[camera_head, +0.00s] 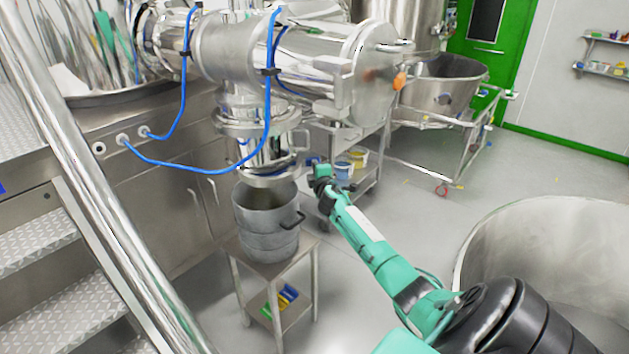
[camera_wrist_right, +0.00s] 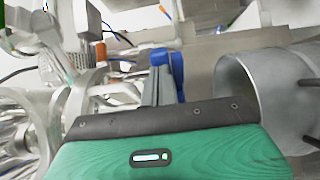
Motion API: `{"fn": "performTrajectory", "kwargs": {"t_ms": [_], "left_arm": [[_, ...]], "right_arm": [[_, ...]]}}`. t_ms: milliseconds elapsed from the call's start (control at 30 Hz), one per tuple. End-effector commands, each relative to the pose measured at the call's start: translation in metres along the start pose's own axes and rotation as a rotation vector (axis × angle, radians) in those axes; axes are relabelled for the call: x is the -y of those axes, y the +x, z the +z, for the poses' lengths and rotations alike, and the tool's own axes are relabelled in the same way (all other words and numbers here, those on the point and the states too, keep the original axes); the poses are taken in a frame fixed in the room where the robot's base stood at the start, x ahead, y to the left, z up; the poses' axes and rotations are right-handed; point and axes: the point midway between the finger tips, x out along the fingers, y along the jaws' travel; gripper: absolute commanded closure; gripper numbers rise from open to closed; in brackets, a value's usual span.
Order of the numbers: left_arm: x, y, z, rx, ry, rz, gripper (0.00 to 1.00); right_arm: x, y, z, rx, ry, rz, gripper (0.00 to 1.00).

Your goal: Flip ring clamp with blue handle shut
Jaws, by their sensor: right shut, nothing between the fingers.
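A polished metal outlet (camera_head: 262,150) hangs below the big steel machine, with ring-like metal bands around it. A small blue piece (camera_head: 312,160), apparently the clamp's blue handle, shows just right of the outlet, at my right gripper (camera_head: 318,172). In the right wrist view, a blue piece (camera_wrist_right: 178,62) lies right at the grey fingers (camera_wrist_right: 160,84), partly behind them. I cannot tell whether they touch it. The right gripper is shut with nothing between its fingers. Whether the clamp is open or shut cannot be made out. My left gripper is out of view.
A steel pot (camera_head: 268,222) stands under the outlet on a small metal stand (camera_head: 305,246). It also shows in the wrist view (camera_wrist_right: 240,82). Blue hoses (camera_head: 190,168) hang in front of the machine. A cart with buckets (camera_head: 357,158) stands behind. A large round vessel (camera_head: 550,225) is at right.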

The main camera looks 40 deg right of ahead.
Motion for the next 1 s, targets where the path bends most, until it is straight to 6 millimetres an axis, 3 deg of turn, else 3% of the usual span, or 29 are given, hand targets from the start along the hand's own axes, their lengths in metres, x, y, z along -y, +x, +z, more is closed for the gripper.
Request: {"fn": "performTrajectory", "kwargs": {"t_ms": [300, 1000], "left_arm": [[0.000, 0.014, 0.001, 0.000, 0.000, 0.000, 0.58], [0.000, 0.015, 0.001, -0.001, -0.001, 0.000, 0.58]], "right_arm": [[0.001, 0.024, 0.002, 0.003, 0.003, 0.000, 1.00], [0.001, 0.025, 0.003, 0.002, 0.002, -0.001, 1.00]]}}
